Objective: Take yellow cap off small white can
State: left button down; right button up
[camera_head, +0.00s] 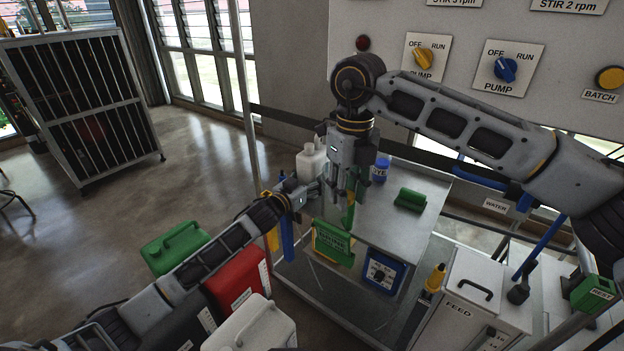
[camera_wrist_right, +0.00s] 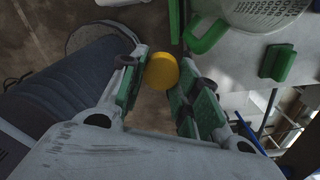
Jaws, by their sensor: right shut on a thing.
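A small white can (camera_head: 311,163) stands at the back left of the grey table, its lower part partly hidden by my grippers. Its short neck shows no yellow cap in the head view. My right gripper (camera_head: 347,198) points down just right of the can, over the table's left side. In the right wrist view, the yellow cap (camera_wrist_right: 162,71) sits between the right gripper's (camera_wrist_right: 158,88) green-padded fingers, which are shut on it. My left gripper (camera_head: 313,188) reaches in from the left, low beside the can and close to the right gripper. Its fingers are too hidden to judge.
On the grey table (camera_head: 405,225) are a green block (camera_head: 410,200) and a blue-and-white pot (camera_head: 381,169). A green-and-yellow box (camera_head: 333,243) hangs at its front. Green (camera_head: 173,247), red (camera_head: 240,279) and white (camera_head: 252,326) jerrycans stand below left. A control panel (camera_head: 450,90) rises behind.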

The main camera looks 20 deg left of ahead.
pick_arm(q)
jog(key=shift+r, duration=0.2)
jog(key=shift+c, duration=1.7)
grip_release()
jog(key=shift+f, duration=0.2)
jog(key=shift+r, duration=0.1)
jog(key=shift+s, duration=0.1)
jog(key=p+v, duration=0.1)
jog(key=v, duration=1)
jog(key=shift+s+a, duration=0.15)
jog(key=shift+s, duration=0.25)
jog(key=shift+s, duration=0.15)
